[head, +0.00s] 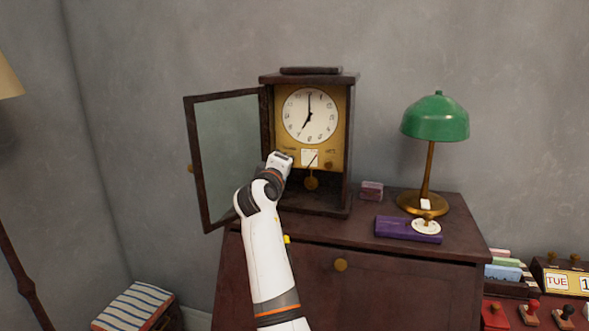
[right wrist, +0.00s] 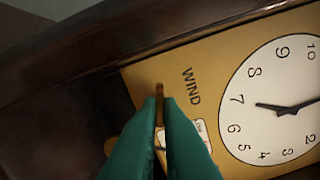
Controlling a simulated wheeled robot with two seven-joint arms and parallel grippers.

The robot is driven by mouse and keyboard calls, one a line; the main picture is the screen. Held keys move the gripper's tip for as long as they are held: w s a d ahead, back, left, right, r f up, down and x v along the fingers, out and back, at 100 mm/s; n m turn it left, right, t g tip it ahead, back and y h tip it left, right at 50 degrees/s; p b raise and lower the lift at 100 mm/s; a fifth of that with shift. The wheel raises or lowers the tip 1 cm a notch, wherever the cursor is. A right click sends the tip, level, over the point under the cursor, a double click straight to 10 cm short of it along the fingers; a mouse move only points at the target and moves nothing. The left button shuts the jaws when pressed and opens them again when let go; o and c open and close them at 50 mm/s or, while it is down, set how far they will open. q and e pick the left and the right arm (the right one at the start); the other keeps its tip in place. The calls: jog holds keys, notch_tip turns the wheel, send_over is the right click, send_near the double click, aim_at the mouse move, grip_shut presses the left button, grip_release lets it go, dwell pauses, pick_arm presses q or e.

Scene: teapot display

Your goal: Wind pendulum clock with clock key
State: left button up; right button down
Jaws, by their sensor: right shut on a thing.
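The pendulum clock (head: 340,120) stands on the dark cabinet, with its glass door (head: 228,150) swung open to the left. Its white dial (head: 310,115) reads about seven; the dial also shows in the right wrist view (right wrist: 280,110). The brass pendulum (head: 311,183) hangs below the gold face. My right gripper (head: 281,158) is at the lower left of the face. In the right wrist view its green fingers (right wrist: 161,105) are shut on a thin brass piece, the clock key (right wrist: 159,91), beside the WIND label (right wrist: 191,86). I cannot tell whether the key sits in the hole. My left gripper is out of view.
On the cabinet (head: 400,285) are a green lamp (head: 435,118), a purple box (head: 392,228) with a round white tag (head: 426,227), and a small box (head: 371,191). A calendar block (head: 560,281) and stamps stand at right. The open door borders my arm's left.

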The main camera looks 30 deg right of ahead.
jog(key=shift+r+m, duration=0.3)
jog(key=shift+r, duration=0.25)
jog(key=c, duration=1.7)
grip_release()
jog(key=shift+o, duration=0.5)
jog(key=shift+w+f, duration=0.1)
jog(key=shift+f, duration=0.25)
jog(key=b+v, duration=0.1)
jog(key=v, duration=1)
jog(key=shift+s+a, duration=0.2)
jog(key=shift+s, duration=0.2)
jog(key=shift+r, duration=0.1)
